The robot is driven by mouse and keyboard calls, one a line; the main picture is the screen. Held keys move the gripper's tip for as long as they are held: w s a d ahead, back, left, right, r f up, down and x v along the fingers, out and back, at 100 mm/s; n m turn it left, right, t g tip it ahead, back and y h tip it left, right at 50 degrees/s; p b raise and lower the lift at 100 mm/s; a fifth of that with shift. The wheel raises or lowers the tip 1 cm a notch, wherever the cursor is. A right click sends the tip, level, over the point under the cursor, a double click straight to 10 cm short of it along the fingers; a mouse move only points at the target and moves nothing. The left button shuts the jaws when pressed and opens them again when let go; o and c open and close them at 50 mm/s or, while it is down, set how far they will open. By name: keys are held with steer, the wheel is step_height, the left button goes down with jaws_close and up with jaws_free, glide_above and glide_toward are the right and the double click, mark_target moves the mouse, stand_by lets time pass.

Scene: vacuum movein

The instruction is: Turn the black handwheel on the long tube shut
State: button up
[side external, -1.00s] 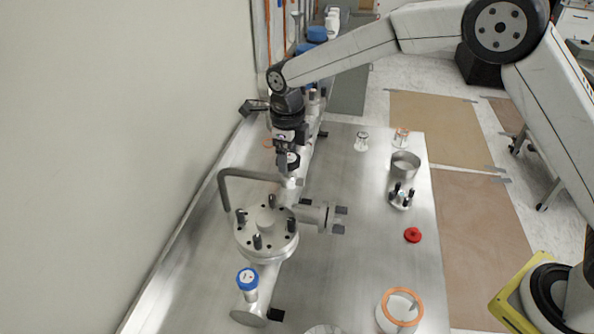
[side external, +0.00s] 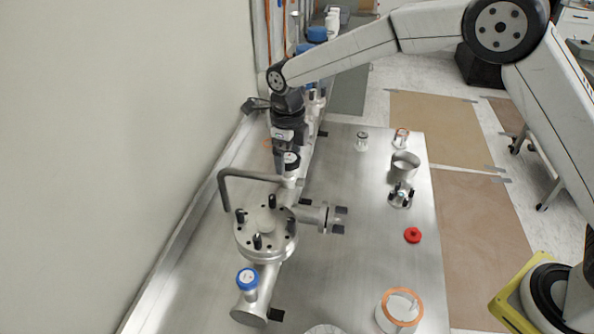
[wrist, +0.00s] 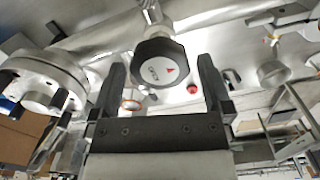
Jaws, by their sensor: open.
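The black handwheel (wrist: 157,66) is in the middle of the wrist view. It has a white cap with a red arrow and lettering, and its stem runs up to the long tube (wrist: 100,28). My gripper (wrist: 160,85) is open, with one finger on each side of the handwheel and a visible gap to both. How deep the fingers reach along the wheel is hard to tell.
A bent grey pipe (side external: 250,175) and a round bolted flange (side external: 266,233) stand just in front of my gripper. A metal cup (side external: 404,165) and a red cap (side external: 412,235) lie on the table's right side. The wall is close on the left.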

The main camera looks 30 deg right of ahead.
mark_target(296, 157)
steer(key=shift+r, duration=0.15)
steer(key=shift+r, duration=3.8)
steer(key=shift+d, duration=0.1)
steer(key=shift+s+d+f+n, duration=0.2)
steer(key=shift+s+d+n, duration=0.2)
steer(key=shift+d+n, duration=0.4)
steer(key=s+d+f+n+t, duration=0.1)
steer(key=s+d+f+n, duration=0.1)
steer(key=s+d+n, duration=0.3)
steer(key=s+d+f+n, duration=0.3)
steer(key=s+d+n, duration=0.2)
steer(key=s+n, duration=0.5)
steer(key=s+d+f+n+t, duration=0.1)
steer(key=s+d+f+n, duration=0.2)
steer(key=s+n, duration=0.4)
steer(key=shift+s+d+n+t, duration=0.35)
steer(key=shift+d+n, duration=0.55)
steer(key=shift+n, duration=2)
